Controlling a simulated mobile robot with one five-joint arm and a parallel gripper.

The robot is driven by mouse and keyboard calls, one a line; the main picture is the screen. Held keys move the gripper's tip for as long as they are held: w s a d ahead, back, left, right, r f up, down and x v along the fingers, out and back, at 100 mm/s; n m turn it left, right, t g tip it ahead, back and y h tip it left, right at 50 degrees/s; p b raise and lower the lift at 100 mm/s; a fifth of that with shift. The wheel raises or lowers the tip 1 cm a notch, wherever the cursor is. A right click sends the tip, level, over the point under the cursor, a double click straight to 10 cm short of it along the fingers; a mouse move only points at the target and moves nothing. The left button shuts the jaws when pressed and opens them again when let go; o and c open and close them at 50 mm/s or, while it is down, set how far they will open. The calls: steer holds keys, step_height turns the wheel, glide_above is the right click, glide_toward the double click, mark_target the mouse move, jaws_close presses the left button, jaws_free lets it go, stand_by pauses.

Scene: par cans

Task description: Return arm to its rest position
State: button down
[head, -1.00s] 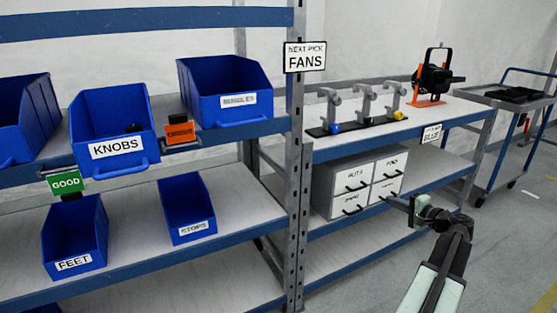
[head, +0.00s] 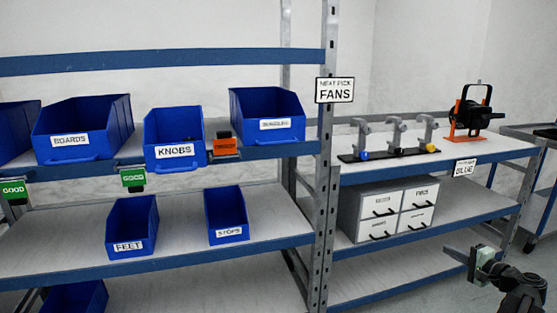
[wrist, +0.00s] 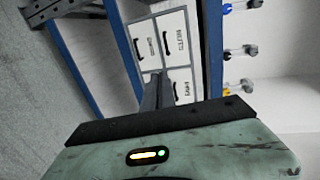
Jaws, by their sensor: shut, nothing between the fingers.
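My gripper (head: 462,258) is at the lower right of the head view, in front of the right-hand bench. It is shut and holds nothing. My folded arm shows below and to the right of it, partly cut off by the frame. In the wrist view my gripper (wrist: 154,92) shows as dark closed fingers beyond a green body with a small lit indicator. They point toward a white drawer cabinet (wrist: 160,45), which appears turned on its side there. The gripper looks apart from the bench and the cabinet.
The drawer cabinet (head: 388,212) stands on the bench's lower shelf. A black lamp in an orange bracket (head: 470,112) and a row of grey clamps (head: 395,136) stand on top. Blue bins, including KNOBS (head: 174,138), fill the left rack. A cart (head: 546,131) is partly visible at right.

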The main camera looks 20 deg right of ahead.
steer(key=w+a+r+n+y+p, duration=0.25)
steer(key=w+a+r+p, duration=0.25)
steer(key=w+a, duration=0.35)
steer(key=w+a+r+n+y+p, duration=0.1)
steer(key=w+a+r+y+p, duration=0.3)
steer(key=w+a, duration=0.5)
steer(key=w+a+r+n+g+y+p, duration=0.1)
steer(key=w+a+r+n+g+p, duration=0.35)
steer(key=a, duration=0.75)
steer(key=w+a+r+n+g+y+p, duration=0.1)
steer(key=w+a+r+y+p, duration=0.1)
steer(key=w+a+p, duration=0.8)
steer(key=s+a+r+n+g+p, duration=0.2)
steer(key=s+a+n+g+p, duration=0.15)
steer(key=a, duration=1.05)
steer(key=s+a+r+n+g+p, duration=0.1)
steer(key=s+a+n+g+p, duration=0.25)
steer(key=a, duration=1.05)
steer(key=s+a+n+g+h+p, duration=0.1)
steer(key=s+a+n+h+p, duration=0.15)
steer(key=s+a+p, duration=0.25)
steer(key=s+d+f+g+h, duration=0.2)
steer(key=s+d+h, duration=0.3)
steer(key=d, duration=0.3)
steer(key=shift+s+f+n+b, duration=0.25)
steer(key=shift+s+n+b, duration=0.1)
steer(key=shift+s, duration=0.05)
